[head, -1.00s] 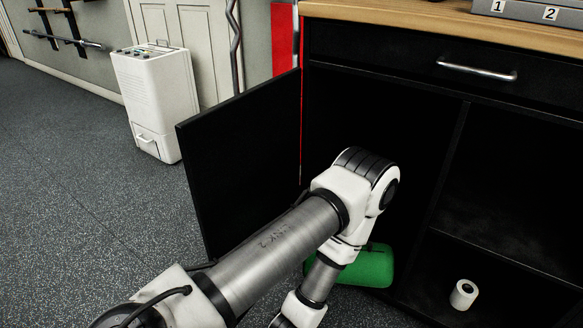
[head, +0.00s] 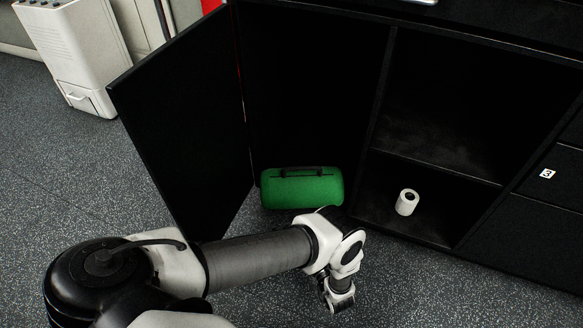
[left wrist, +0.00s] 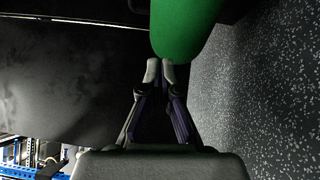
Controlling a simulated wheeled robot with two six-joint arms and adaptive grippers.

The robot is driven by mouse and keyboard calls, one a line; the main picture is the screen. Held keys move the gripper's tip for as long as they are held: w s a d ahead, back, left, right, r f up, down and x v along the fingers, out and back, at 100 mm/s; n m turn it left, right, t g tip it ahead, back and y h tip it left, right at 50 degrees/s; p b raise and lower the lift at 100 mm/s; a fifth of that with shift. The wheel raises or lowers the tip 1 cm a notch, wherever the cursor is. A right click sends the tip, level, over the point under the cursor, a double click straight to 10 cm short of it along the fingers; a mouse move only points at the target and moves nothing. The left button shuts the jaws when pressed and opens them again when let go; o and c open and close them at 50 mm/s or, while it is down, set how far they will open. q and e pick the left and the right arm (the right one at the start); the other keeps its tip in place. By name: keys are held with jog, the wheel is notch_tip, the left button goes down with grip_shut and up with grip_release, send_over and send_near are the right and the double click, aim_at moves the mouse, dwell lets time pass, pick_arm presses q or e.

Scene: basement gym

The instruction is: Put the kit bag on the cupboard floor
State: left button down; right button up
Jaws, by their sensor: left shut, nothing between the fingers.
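The kit bag is a green rounded roll with a black handle on top (head: 302,190). It lies lengthwise at the mouth of the left compartment of the black cupboard (head: 310,95). Its left end appears to reach past the front edge; I cannot tell how much of it rests on the cupboard floor. The bag's end also shows at the top of the left wrist view (left wrist: 185,22). My left gripper (left wrist: 160,70) is shut and empty, its fingertips close by the bag; I cannot tell if they touch. My forearm and wrist cross in front of the bag's lower right. My right gripper is out of view.
The black cupboard door (head: 185,120) stands open on the left. A white roll (head: 407,202) stands on the floor of the right compartment, beyond a divider. A white appliance (head: 75,55) stands at the upper left. Speckled floor (head: 470,295) in front is clear.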

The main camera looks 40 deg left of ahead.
pick_arm(q)
jog(key=s+d+f+m, duration=0.1)
jog(key=s+f, duration=0.2)
jog(key=s, duration=0.2)
jog(key=b, duration=0.3)
send_near(288, 206)
jog(key=s+a, duration=0.1)
jog(key=a, duration=0.3)
jog(key=w, duration=0.1)
jog(key=w+a+b, duration=0.1)
jog(key=w+h+b, duration=0.1)
jog(key=shift+w+a, duration=0.2)
jog(key=shift+a, duration=0.1)
jog(key=shift+w+a+r+b, duration=0.1)
jog(key=shift+w+b, duration=0.2)
jog(key=shift+w+r, duration=0.1)
jog(key=shift+r, duration=0.05)
